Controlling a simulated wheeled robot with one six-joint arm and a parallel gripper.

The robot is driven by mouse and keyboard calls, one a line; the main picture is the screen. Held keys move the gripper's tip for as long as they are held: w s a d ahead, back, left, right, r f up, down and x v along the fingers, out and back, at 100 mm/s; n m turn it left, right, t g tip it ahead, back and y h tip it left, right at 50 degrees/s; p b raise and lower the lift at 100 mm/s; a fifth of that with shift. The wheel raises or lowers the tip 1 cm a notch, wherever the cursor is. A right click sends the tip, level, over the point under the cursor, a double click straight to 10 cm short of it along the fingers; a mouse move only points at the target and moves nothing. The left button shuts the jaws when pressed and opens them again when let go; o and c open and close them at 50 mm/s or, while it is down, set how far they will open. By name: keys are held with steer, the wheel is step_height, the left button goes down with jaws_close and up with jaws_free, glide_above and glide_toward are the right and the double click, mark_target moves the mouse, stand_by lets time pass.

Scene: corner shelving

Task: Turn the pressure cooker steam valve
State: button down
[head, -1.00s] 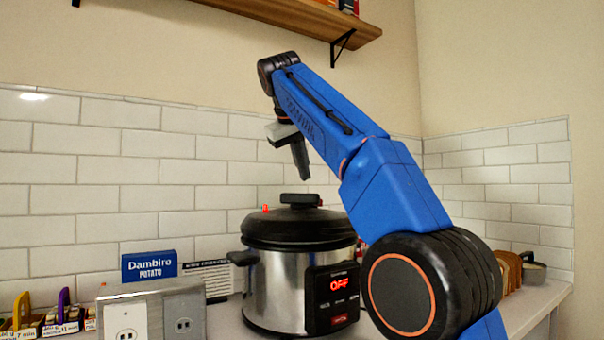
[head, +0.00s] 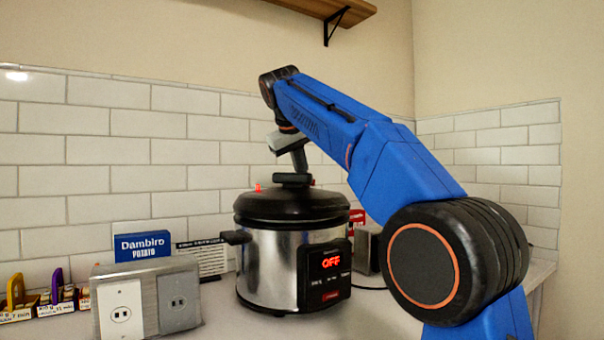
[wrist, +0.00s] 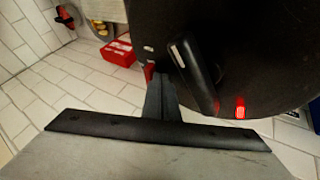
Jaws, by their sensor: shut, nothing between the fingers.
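The pressure cooker (head: 272,270) stands on the counter with its black lid (head: 268,206) on and a red "OFF" display. The lid also fills the upper right of the wrist view (wrist: 265,45), with its bar handle (wrist: 196,78). A glowing red piece (wrist: 240,108) sits near the lid's edge; it shows left of the handle in the head view (head: 258,188). Another small red piece (wrist: 150,72) is beside the fingertips. I cannot tell which is the steam valve. My gripper (wrist: 158,85) is shut and empty, pointing down close by the lid's edge, behind the handle in the head view (head: 301,168).
A double socket box (head: 150,300) stands in front left, with a blue Dambiro box (head: 143,246) behind it. Holders with coloured clips (head: 40,302) are at far left. A red box (wrist: 120,52) and a metal appliance (head: 367,250) are near the cooker. A tiled wall closes the back.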

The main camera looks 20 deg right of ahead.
steer(key=shift+s+d+n+y, duration=0.15)
steer(key=shift+d+n+y, duration=0.2)
steer(key=shift+n, duration=0.25)
steer(key=n+y, duration=0.1)
steer(key=d+n+t+y, duration=0.1)
steer(key=n, duration=0.1)
steer(key=shift+s+d, duration=0.15)
steer(key=shift+d, duration=0.15)
steer(key=n+y, duration=0.1)
steer(key=d+n, duration=0.1)
steer(key=n, duration=0.1)
steer(key=n+y, duration=0.1)
steer(key=shift+d+n+y, duration=0.3)
steer(key=shift+d+y, duration=0.05)
steer(key=shift+w+d, duration=0.1)
steer(key=shift+w, duration=0.1)
steer(key=shift+d, duration=0.1)
steer(key=shift+w, duration=0.15)
stand_by(0.3)
steer(key=shift+w+a, duration=0.25)
steer(key=shift+a, duration=0.5)
steer(key=v, duration=1.7)
steer(key=shift+s+r, duration=0.2)
steer(key=shift+s, duration=0.05)
